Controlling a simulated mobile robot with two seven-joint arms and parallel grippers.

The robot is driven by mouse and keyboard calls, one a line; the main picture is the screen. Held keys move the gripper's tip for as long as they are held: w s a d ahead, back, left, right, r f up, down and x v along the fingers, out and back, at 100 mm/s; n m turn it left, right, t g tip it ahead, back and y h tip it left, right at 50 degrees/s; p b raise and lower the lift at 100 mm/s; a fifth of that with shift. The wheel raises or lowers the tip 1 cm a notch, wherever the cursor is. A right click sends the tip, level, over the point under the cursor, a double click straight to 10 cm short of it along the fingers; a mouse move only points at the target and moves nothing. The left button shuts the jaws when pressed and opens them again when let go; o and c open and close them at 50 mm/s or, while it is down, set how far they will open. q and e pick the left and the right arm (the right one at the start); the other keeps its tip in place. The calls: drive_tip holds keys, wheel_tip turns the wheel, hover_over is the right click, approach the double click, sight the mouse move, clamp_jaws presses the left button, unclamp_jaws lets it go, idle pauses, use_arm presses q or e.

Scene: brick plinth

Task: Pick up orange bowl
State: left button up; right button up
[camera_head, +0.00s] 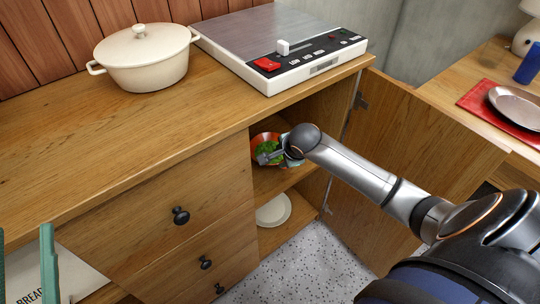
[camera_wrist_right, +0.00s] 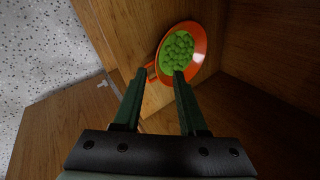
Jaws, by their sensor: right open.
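The orange bowl (camera_head: 258,139) sits on the upper shelf inside the open cabinet and holds green contents. In the right wrist view the bowl (camera_wrist_right: 201,46) shows its orange rim around a heap of round green pieces. My right gripper (camera_head: 268,156) reaches into the cabinet and partly covers the bowl in the head view. In the right wrist view its fingers (camera_wrist_right: 160,74) are apart, with their tips close to the bowl's near edge; contact cannot be told. My left gripper (camera_head: 25,228) shows only as two spread, empty fingers at the lower left.
The cabinet door (camera_head: 425,140) stands open on the right, behind my right arm. A white plate (camera_head: 273,210) lies on the shelf below. A cream pot (camera_head: 143,62) and a scale-like appliance (camera_head: 290,50) stand on the counter. A bread box (camera_head: 75,275) is at lower left.

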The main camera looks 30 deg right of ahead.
drive_tip(key=b+x, duration=0.3)
drive_tip(key=x, duration=0.3)
drive_tip(key=shift+w+f, duration=0.1)
drive_tip(key=shift+f, duration=0.05)
drive_tip(key=b+x, duration=0.3)
drive_tip(key=x, duration=0.2)
drive_tip(key=shift+d+f, duration=0.15)
use_arm(q)
drive_tip(key=s+h, duration=0.1)
drive_tip(key=s+m+h, duration=0.1)
drive_tip(key=s+d+f+m+h, duration=0.1)
drive_tip(key=h, duration=0.1)
drive_tip(key=shift+s+f, duration=0.1)
drive_tip(key=shift+s, duration=0.1)
use_arm(e)
drive_tip(key=shift+c, duration=0.2)
use_arm(q)
drive_tip(key=shift+m+h, duration=0.3)
use_arm(e)
clamp_jaws()
